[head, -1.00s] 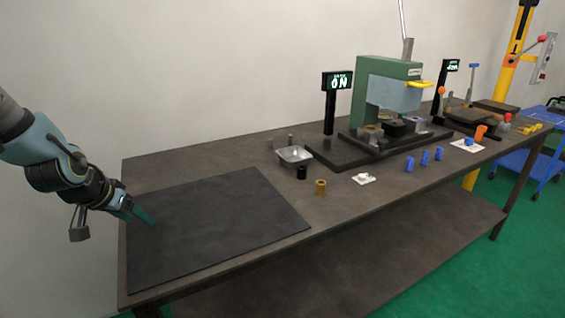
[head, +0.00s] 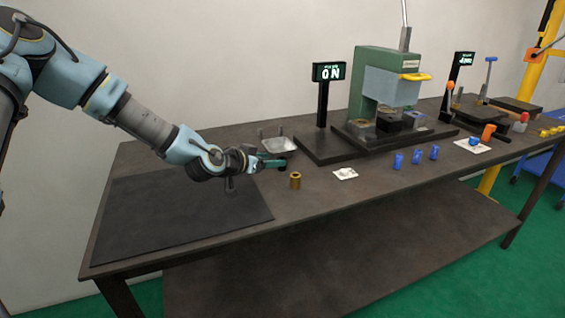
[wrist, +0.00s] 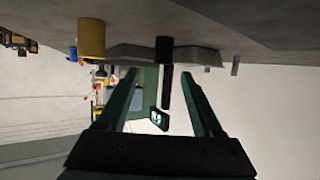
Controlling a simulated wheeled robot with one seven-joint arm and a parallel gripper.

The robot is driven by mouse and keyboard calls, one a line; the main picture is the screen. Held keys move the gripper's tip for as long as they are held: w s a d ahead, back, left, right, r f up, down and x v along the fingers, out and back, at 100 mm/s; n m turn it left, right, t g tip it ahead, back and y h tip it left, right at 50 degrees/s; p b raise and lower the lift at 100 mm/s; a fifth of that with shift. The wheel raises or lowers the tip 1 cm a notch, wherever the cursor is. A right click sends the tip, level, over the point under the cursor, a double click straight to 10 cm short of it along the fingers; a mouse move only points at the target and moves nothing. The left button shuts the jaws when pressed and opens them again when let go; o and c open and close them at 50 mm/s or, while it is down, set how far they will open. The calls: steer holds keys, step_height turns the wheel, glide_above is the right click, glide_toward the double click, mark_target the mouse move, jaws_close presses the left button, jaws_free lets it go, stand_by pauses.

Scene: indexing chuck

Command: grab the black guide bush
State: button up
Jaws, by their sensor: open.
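The black guide bush (wrist: 163,48) stands on the bench, seen upside down at the top middle of the wrist view. It lies in line with the gap between my fingers, apparently just past their tips. In the head view my gripper (head: 272,162) is low over the bench beside it and hides most of the bush. In the wrist view my gripper (wrist: 160,77) is open, with its two green fingers spread and nothing between them. A brass bush (head: 295,180) stands close by, nearer the bench front; it also shows in the wrist view (wrist: 91,38).
A metal tray (head: 280,146) sits just behind my gripper. The green press (head: 375,70) and a lit sign (head: 329,72) stand to the right. A white piece (head: 346,173) and several blue parts (head: 416,157) lie along the front. The dark mat (head: 180,215) is bare.

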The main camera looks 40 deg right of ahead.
mark_target(279, 171)
steer(key=shift+w+p+x, duration=0.2)
steer(key=shift+p+x, duration=1.15)
steer(key=shift+x, duration=1.2)
steer(key=shift+f, duration=0.1)
jaws_close()
